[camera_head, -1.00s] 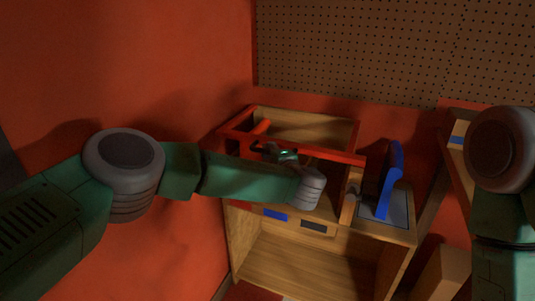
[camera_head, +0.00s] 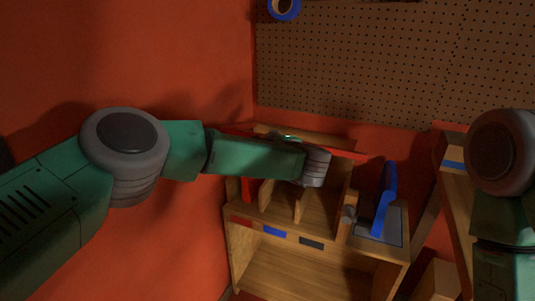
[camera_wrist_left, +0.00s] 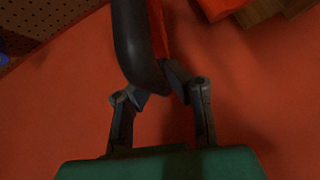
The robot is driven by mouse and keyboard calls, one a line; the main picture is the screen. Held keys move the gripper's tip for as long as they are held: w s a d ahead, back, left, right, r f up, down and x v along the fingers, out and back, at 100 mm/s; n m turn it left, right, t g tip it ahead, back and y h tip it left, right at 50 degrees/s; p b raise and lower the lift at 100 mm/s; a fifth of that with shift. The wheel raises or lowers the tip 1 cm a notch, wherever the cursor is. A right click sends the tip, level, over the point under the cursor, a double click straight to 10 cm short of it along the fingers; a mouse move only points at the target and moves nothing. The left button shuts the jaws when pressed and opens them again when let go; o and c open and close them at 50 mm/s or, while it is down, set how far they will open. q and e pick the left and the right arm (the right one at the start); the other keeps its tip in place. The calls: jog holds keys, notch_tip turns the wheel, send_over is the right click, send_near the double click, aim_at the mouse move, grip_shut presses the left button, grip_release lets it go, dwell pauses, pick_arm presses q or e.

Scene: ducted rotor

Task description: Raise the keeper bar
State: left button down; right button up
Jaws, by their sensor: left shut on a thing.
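The red keeper bar (camera_head: 346,154) runs across the top of the wooden rack (camera_head: 262,217), now high near its back edge. My left arm crosses in front and hides the bar's middle. My left gripper (camera_wrist_left: 155,75) is shut on the bar; a red strip of it (camera_wrist_left: 160,32) shows beside a dark finger in the left wrist view. In the head view the fingers are mostly hidden behind my wrist. The rack's divided compartments stand open below the bar. My right arm shows at the right edge, but its gripper is out of view.
A blue upright piece (camera_head: 385,198) stands on a grey plate right of the compartments. A pegboard (camera_head: 400,65) with a blue ring (camera_head: 283,9) is behind. Another wooden unit (camera_head: 452,155) stands at right.

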pick_arm(q)
jog(key=shift+w+d+r+p, duration=0.25)
jog(key=shift+w+r, duration=0.35)
jog(key=shift+r, duration=0.75)
jog(key=shift+w+d+r+p, duration=0.2)
jog(key=shift+w+d+r, duration=0.35)
jog(key=shift+r, duration=0.75)
jog(key=shift+w+d+r+p, duration=0.2)
jog(key=shift+w+r, duration=0.5)
jog(key=shift+r, duration=0.65)
